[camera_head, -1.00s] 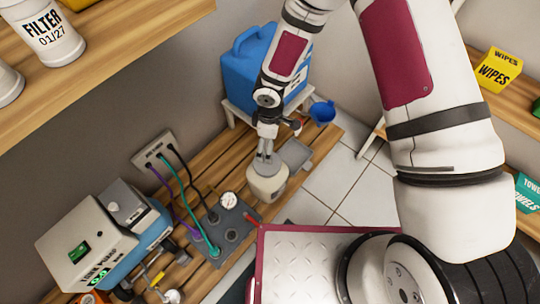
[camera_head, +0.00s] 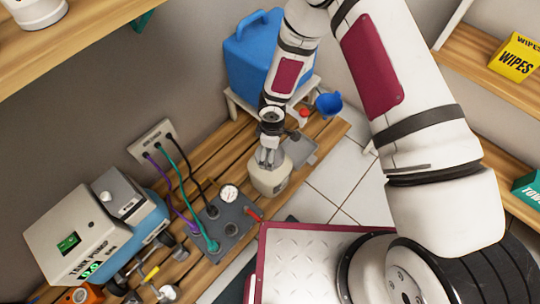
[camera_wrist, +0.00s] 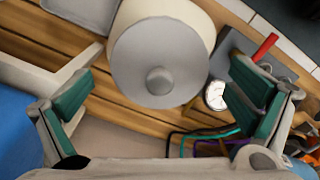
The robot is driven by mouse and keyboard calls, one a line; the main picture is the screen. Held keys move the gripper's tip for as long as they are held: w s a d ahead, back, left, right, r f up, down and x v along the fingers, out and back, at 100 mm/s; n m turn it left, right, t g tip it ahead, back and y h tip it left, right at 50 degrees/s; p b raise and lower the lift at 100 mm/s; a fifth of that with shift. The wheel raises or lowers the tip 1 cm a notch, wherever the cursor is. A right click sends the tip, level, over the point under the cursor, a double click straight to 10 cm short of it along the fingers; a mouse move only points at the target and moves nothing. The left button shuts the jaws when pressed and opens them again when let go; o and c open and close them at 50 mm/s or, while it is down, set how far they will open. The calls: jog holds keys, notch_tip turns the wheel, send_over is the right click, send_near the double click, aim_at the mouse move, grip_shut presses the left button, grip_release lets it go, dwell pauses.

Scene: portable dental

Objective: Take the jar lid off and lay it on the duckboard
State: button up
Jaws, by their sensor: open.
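The jar (camera_head: 270,183) is cream-coloured and stands on the wooden duckboard (camera_head: 184,163). In the wrist view the jar's body (camera_wrist: 199,15) shows behind its grey lid (camera_wrist: 160,60), which has a round knob (camera_wrist: 160,81) in the middle. The lid sits on the jar. My gripper (camera_head: 268,160) is just above the lid in the head view. In the wrist view my gripper (camera_wrist: 165,100) is open, with a green-padded finger on each side and nothing between the pads. The lid knob lies ahead of the gap between the fingers.
A grey tray (camera_head: 301,150) lies just behind the jar. A grey manifold with a gauge (camera_head: 228,192), hoses and a red lever is to its left. A blue jug (camera_head: 250,60) on a white stand and a blue cup (camera_head: 329,104) are behind. Bare slats show left of the jar.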

notch_tip(320, 180, down, 2)
jog(key=shift+f, duration=0.1)
jog(key=c, duration=0.8)
jog(key=shift+r, duration=0.2)
